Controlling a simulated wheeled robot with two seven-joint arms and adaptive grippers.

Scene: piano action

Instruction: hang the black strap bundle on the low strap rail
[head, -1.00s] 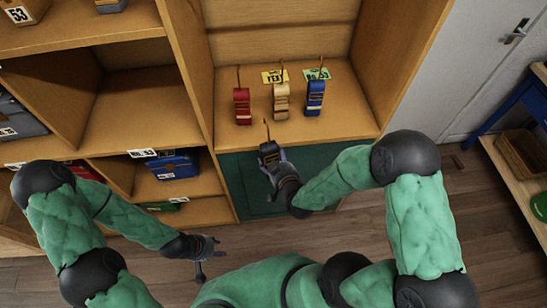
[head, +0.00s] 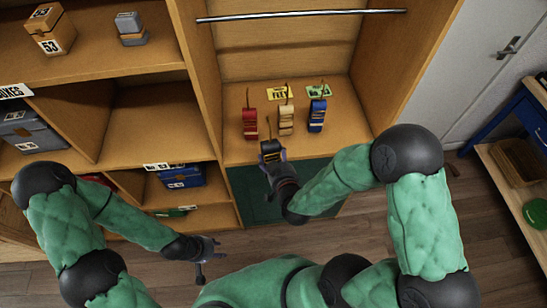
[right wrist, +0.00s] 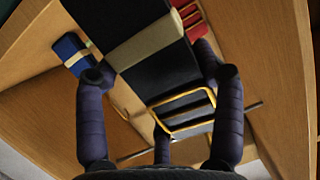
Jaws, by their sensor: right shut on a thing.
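The black strap bundle (head: 271,151), with pale bands and a thin brass hook on top, is in my right gripper (head: 270,160) at the front edge of the cupboard shelf. In the right wrist view the dark bundle (right wrist: 165,65) fills the space between the fingers, which are shut on it. A metal rail (head: 300,15) runs across the cupboard at the top of the head view, well above the bundle and apart from it. My left gripper (head: 208,260) is empty, fingers apart, low in front of the left shelves.
A red bundle (head: 250,123), a cream bundle (head: 286,121) and a blue bundle (head: 317,115) stand on the cupboard shelf, just behind my right gripper. Yellow and green labels lie behind them. Wooden side walls bound the cupboard. The space between bundles and rail looks clear.

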